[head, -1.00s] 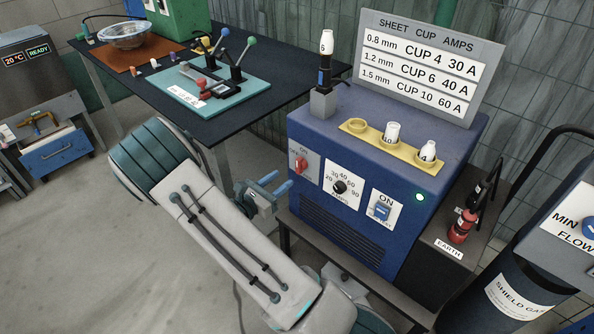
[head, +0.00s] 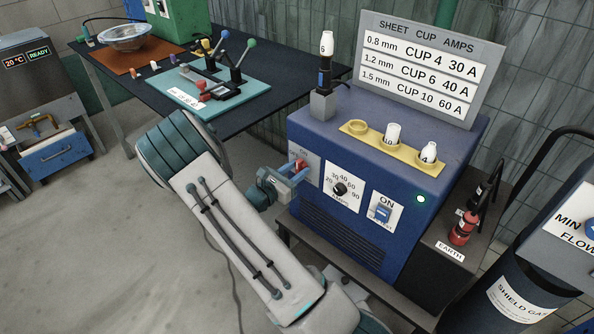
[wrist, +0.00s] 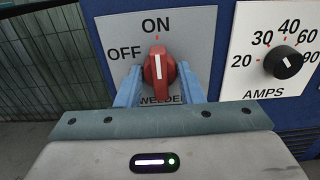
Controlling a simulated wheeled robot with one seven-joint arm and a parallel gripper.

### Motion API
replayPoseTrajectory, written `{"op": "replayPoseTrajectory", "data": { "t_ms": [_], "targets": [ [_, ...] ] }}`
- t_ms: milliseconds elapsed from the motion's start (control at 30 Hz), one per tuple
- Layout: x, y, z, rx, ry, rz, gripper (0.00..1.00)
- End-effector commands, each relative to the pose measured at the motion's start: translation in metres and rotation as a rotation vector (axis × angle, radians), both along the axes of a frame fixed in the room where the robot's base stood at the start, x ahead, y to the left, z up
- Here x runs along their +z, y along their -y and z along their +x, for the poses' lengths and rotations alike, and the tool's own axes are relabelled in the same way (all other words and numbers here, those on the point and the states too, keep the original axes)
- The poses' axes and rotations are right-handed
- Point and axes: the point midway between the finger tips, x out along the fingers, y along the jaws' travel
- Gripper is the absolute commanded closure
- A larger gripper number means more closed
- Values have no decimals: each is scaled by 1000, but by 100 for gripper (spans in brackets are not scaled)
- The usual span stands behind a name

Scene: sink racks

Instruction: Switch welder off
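The welder (head: 350,240) is a blue box at the middle right in the head view. Its red rotary switch (wrist: 158,69) sits on a plate marked ON, OFF and WELDER, and its white line points up at ON. In the head view the switch (head: 298,166) is partly hidden by my gripper (head: 290,175). In the wrist view the two blue fingers of my gripper (wrist: 158,90) stand on either side of the switch's lower part. They look apart, with the knob between them; I cannot tell whether they touch it. A green lamp (head: 421,198) on the welder is lit.
An AMPS dial (wrist: 283,62) is right of the switch, and another ON switch (head: 383,212) is further right. Cups stand in a yellow holder (head: 415,160) on top. A dark workbench (head: 240,118) is behind on the left.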

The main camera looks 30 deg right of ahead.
Motion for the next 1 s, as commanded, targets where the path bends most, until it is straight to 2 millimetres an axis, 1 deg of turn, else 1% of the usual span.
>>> {"op": "replayPoseTrajectory", "data": {
  "t_ms": [33,67,100,367,1000],
  "targets": [
    [0,0,0,-1,0,0,82],
    [0,0,0,-1,0,0,91],
    [0,0,0,-1,0,0,93],
    [2,0,-1,-2,-47,-19,93],
    [2,1,-1,-3,-303,-125,93]
  ]
}}
